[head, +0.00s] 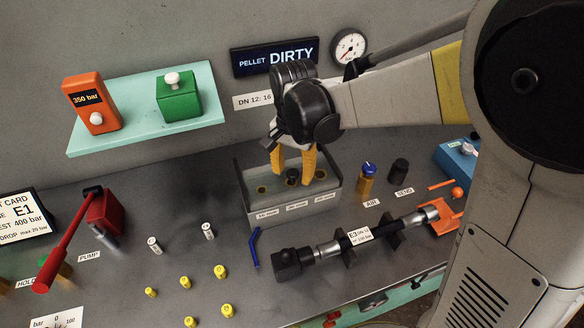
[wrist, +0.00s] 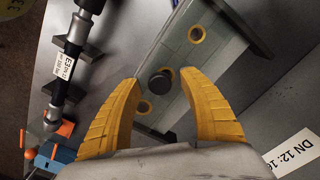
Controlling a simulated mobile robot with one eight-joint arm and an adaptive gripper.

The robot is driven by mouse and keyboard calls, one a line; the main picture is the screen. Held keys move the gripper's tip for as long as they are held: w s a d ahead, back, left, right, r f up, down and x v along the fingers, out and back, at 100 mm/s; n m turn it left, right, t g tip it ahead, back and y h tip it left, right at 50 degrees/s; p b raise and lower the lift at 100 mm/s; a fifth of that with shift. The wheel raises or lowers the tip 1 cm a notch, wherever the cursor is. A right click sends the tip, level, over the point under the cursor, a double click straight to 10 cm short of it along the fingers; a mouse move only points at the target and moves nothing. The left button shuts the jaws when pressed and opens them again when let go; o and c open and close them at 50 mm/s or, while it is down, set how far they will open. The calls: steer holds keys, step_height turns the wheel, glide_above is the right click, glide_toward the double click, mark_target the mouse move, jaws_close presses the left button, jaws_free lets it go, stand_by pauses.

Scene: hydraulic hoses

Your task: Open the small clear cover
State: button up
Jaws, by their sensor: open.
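My gripper (head: 292,176) is open, its two yellow fingers pointing down over the grey box at the back of the bench. In the wrist view the fingertips (wrist: 162,74) are apart, with a dark round knob or plug (wrist: 160,82) showing between them. In the head view this dark plug (head: 292,175) stands in the box between the fingers. I cannot tell whether the fingers touch it. The grey box (head: 294,208) has several brass-rimmed holes and small labels along its front. I cannot make out a small clear cover in either view.
A black hose assembly tagged E3 (head: 360,234) lies in front of the box, with a blue hooked tool (head: 254,246) beside it. Several yellow fittings (head: 220,271) stand left.

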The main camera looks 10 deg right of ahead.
jaws_close()
steer(key=w, duration=0.2)
steer(key=w+a, duration=0.1)
steer(key=w, duration=0.2)
steer(key=shift+w, duration=0.35)
jaws_free()
steer(key=shift+r, duration=0.15)
step_height(320, 180, up, 12)
stand_by(0.4)
